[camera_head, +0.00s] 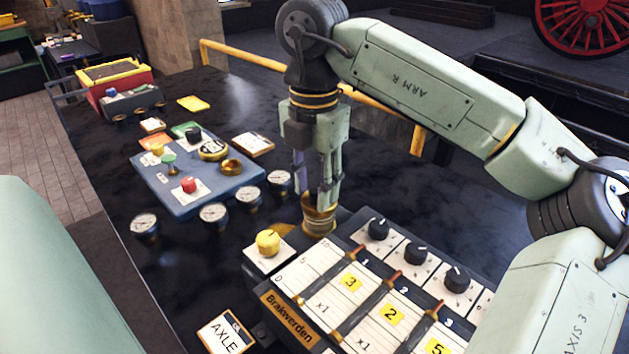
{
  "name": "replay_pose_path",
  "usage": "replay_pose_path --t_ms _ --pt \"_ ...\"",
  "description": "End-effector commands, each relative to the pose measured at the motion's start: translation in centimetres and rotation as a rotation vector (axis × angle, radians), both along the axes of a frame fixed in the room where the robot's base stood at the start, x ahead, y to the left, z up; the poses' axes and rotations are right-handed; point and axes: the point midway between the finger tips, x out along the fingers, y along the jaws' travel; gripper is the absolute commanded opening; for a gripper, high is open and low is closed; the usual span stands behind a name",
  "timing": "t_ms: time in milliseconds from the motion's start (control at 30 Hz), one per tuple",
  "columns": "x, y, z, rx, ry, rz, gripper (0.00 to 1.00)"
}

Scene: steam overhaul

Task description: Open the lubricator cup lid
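A brass cup (319,222), which looks like the lubricator cup, stands on the dark bench behind the panel marked "Brakverden". My gripper (322,192) points straight down over it, with its fingertips at the cup's rim. The fingers hide part of the cup's top, so I cannot tell whether its lid is open or shut. I also cannot tell whether the fingers touch the lid or how far apart they are. A flat brass-coloured piece (285,231) shows just left of the cup; its link to the cup is unclear.
The panel (310,300) with sliders and black knobs fills the front right. A yellow knob (268,241) sits left of the cup. Several gauges (213,214) and a blue board (180,204) lie further left. A yellow rail (245,56) runs behind the bench.

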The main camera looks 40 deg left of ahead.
Motion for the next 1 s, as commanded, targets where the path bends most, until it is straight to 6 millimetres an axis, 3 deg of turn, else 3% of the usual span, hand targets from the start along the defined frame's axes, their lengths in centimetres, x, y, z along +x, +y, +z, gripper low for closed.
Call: replay_pose_path --t_ms 300,800,1000 --pt "-0.01 -0.02 -0.35 0.0 0.0 0.0 0.35" --pt "-0.01 -0.02 -0.31 -0.001 0.0 0.0 0.01" --pt "0.0 -0.03 -0.31 -0.001 0.0 0.0 0.0"
